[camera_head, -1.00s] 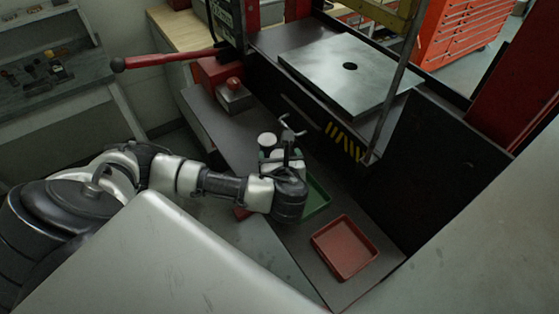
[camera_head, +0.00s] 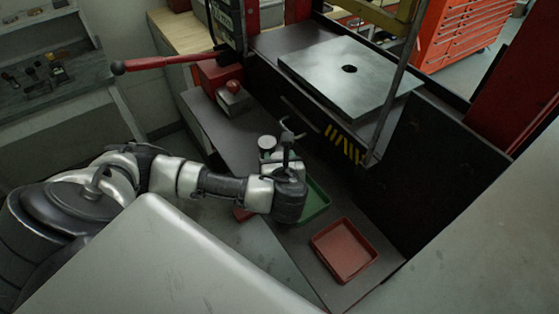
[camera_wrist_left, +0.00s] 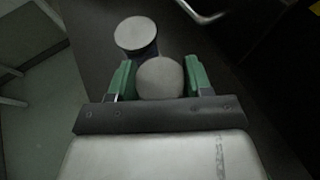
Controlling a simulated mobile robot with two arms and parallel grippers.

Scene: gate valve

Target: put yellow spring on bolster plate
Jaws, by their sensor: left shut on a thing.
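The bolster plate (camera_head: 335,82) looks to be the flat steel plate with a dark round hole, on the press bed in the head view. My left gripper (camera_wrist_left: 158,78) has green fingers shut on a grey round-topped piece (camera_wrist_left: 162,80) in the left wrist view. In the head view the left gripper (camera_head: 278,157) is low over the shelf in front of the press, below the plate, largely hidden by its own wrist. A second grey round-topped cylinder (camera_wrist_left: 135,33) stands just beyond the held piece. I cannot make out a yellow spring. My right gripper is not seen.
A green tray (camera_head: 318,203) is partly hidden behind my left wrist. A red tray (camera_head: 343,250) lies to its right. A red lever (camera_head: 170,60) sticks out left from the press. A dark upright rod (camera_head: 395,90) crosses the plate's right side.

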